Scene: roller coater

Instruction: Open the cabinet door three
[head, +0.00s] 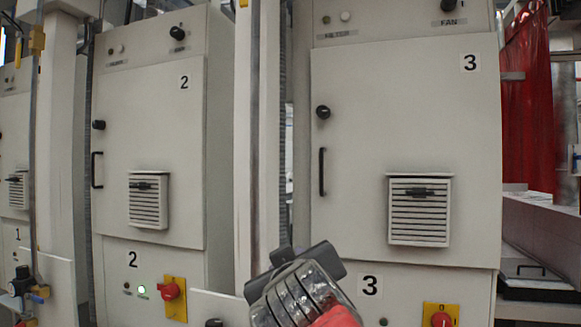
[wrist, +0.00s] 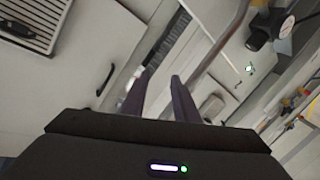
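Cabinet door three (head: 345,215) is a light grey panel marked 3 and looks closed. Its black vertical handle (head: 322,172) is at the door's left edge, below a round black knob (head: 323,112). My gripper (head: 284,252) is low in the head view, below and left of the handle, apart from it. In the wrist view, which is turned well over, my gripper's two dark fingers (wrist: 158,88) are parted with nothing between them. The handle (wrist: 106,79) shows to the left of the fingers, not touching them.
Door three carries a louvred vent (head: 420,212). A red switch on a yellow plate (head: 440,318) is below it. A pale post (head: 257,130) stands between cabinets two and three. A red curtain (head: 527,100) hangs at the right.

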